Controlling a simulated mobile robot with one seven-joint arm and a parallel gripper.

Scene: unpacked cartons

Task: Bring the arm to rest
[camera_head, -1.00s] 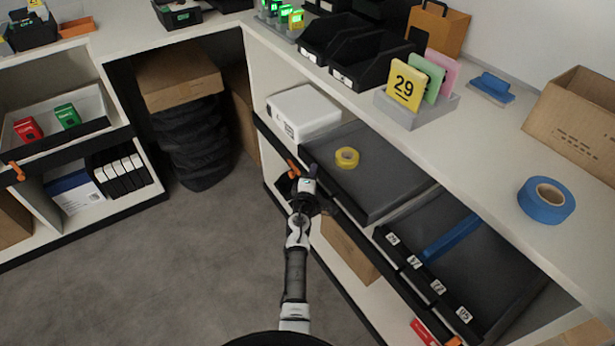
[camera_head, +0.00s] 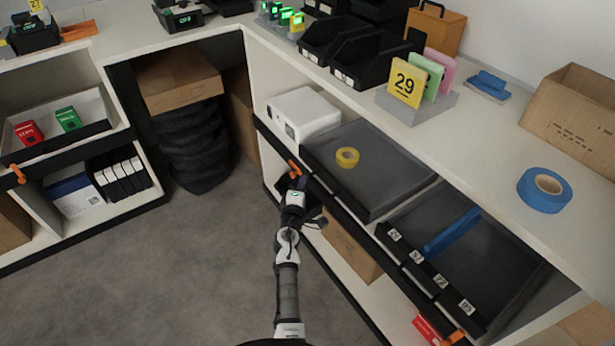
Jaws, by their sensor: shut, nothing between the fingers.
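My arm reaches up from the bottom centre of the head view. My gripper (camera_head: 291,184) is at its far end, a dark shape beside the front edge of the right-hand shelf unit, just below an orange clip (camera_head: 294,166). It is shut and empty. Its fingertips are small and partly hidden behind the white wrist. I cannot tell whether it touches the shelf edge.
A cardboard box (camera_head: 350,249) sits underneath. Grey floor (camera_head: 190,270) at left is clear.

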